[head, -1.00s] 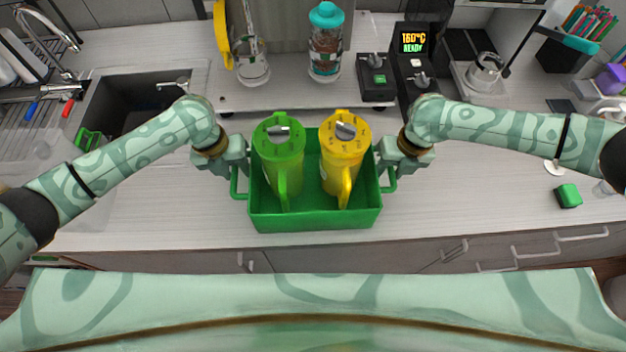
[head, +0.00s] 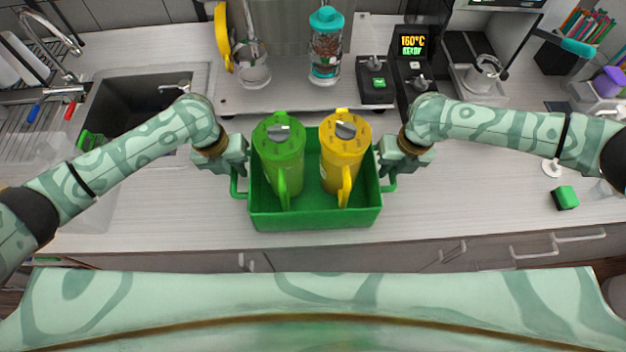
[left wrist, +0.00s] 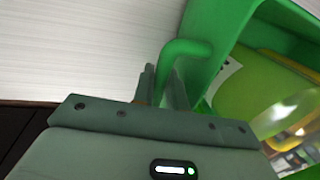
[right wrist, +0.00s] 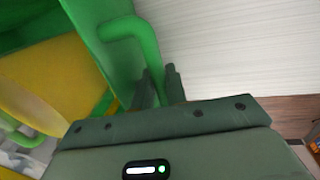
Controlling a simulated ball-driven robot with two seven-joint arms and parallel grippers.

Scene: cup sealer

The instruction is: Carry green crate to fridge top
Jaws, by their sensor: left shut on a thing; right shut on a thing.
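The green crate (head: 316,219) is in the middle of the head view, in front of the sealing machine, and looks level. It holds a green pitcher (head: 279,160) on the left and a yellow pitcher (head: 342,165) on the right, both upright. My left gripper (head: 240,172) is shut on the crate's left handle; the handle (left wrist: 185,50) passes between its fingers in the left wrist view. My right gripper (head: 385,172) is shut on the right handle, which also shows in the right wrist view (right wrist: 135,30). I cannot tell the crate's height above the counter. No fridge top is recognisable.
A sink (head: 135,105) lies at the left. Behind the crate stand a teal-lidded jar (head: 326,50) and a control box (head: 376,82). A small green-and-black block (head: 565,197) lies at the right. Bare counter (head: 470,195) lies right of the crate.

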